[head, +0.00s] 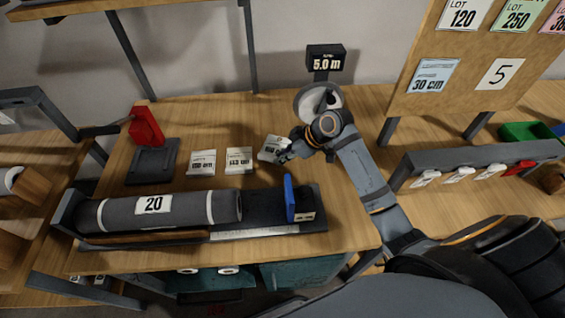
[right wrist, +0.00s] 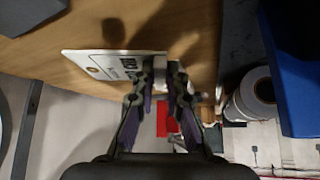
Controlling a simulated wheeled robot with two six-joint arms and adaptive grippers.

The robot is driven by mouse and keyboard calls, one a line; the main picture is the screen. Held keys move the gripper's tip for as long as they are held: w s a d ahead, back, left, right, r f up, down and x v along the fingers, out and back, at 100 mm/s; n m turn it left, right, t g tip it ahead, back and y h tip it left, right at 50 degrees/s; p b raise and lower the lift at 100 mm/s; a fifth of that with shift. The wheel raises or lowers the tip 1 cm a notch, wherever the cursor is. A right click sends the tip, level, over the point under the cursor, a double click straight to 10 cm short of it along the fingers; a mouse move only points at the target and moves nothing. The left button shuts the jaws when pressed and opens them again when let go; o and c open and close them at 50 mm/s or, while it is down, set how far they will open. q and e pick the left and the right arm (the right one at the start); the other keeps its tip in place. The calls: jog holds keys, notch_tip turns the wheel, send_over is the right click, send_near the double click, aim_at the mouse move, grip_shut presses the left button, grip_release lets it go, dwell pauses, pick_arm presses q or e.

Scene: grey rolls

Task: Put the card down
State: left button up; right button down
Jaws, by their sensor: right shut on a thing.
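My right gripper (head: 287,151) is shut on a small white card (head: 271,147) with dark print too small to read. The card is tilted, at the right end of a row of cards, over the wooden table (head: 340,230). In the right wrist view the same card (right wrist: 105,64) sticks out left from between the fingertips (right wrist: 172,78). I cannot tell whether it touches the table. Two similar white cards, one (head: 202,163) and another (head: 239,160), lie to its left. My left gripper is not in view.
A grey roll (head: 160,211) marked 20 lies in a dark measuring tray with a blue upright stop (head: 289,198). A red block (head: 146,125) stands at a black base. A scale display (head: 326,58) reads 5.0 m. A sign board (head: 480,75) stands behind right.

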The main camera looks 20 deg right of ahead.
jog(key=shift+f, duration=2)
jog(key=c, duration=1.4)
grip_release()
jog(key=shift+f, duration=0.1)
jog(key=shift+p+v, duration=0.3)
jog(key=shift+v, duration=5.75)
jog(key=shift+a, duration=0.1)
